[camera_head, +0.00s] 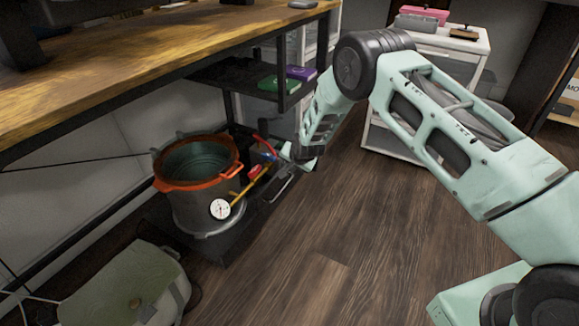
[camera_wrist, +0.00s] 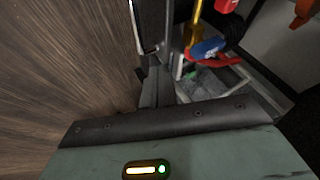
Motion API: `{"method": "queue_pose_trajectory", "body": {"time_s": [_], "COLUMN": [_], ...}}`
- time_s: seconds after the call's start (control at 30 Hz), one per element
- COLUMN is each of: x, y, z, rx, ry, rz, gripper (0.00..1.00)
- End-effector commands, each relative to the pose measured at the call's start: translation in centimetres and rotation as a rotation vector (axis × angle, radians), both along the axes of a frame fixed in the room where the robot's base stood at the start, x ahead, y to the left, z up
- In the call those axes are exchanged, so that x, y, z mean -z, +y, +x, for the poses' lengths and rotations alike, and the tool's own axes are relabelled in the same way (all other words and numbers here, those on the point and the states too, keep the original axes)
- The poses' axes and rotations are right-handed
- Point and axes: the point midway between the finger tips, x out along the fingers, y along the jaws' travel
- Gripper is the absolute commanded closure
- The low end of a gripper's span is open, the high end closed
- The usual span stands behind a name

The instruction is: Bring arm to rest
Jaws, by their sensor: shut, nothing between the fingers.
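My arm reaches down from the upper right in the head view, bent at a dark joint. My gripper (camera_head: 285,180) is at its lower end, low beside the shelf under the workbench, right of a metal pot. Its fingers are small and partly lost against dark parts there, but it looks shut with nothing held. In the wrist view, my pale green wrist housing with a lit indicator fills the bottom. A yellow-shafted tool (camera_wrist: 194,28) and a blue round thing (camera_wrist: 208,48) are just ahead, right of centre.
The metal pot (camera_head: 185,208) with an orange rim and a dial gauge (camera_head: 220,209) stands on the low shelf. The wooden workbench (camera_head: 130,75) overhangs it. A green bag (camera_head: 125,285) lies at front left. A white drawer cart (camera_head: 385,140) stands behind my arm. The middle floor is clear.

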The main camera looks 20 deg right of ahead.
Motion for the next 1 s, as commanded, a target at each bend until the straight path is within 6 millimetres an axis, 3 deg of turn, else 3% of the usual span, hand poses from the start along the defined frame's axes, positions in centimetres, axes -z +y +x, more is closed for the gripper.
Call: {"method": "queue_pose_trajectory", "body": {"time_s": [0.03,0.27,0.37,0.47,0.57,0.73,0.87,1.0], "x": [-1.0,-1.9,-4.1,-8.1,-13.0,-20.6,-25.6,-29.9], "y": [-0.2,0.0,1.4,4.1,7.2,11.4,13.2,13.4], "z": [0.0,-0.3,-1.1,-3.3,-7.0,-15.2,-22.5,-30.9], "rx": [0.001,-0.006,-0.045,-0.126,-0.243,-0.47,-0.651,-0.85], "ry": [0.002,0.009,0.027,0.068,0.12,0.205,0.261,0.316], "rz": [0.0,0.0,0.0,0.0,-0.01,-0.047,-0.094,-0.168], "gripper": [1.0,1.0,1.0,1.0,1.0,1.0,1.0,1.0]}}
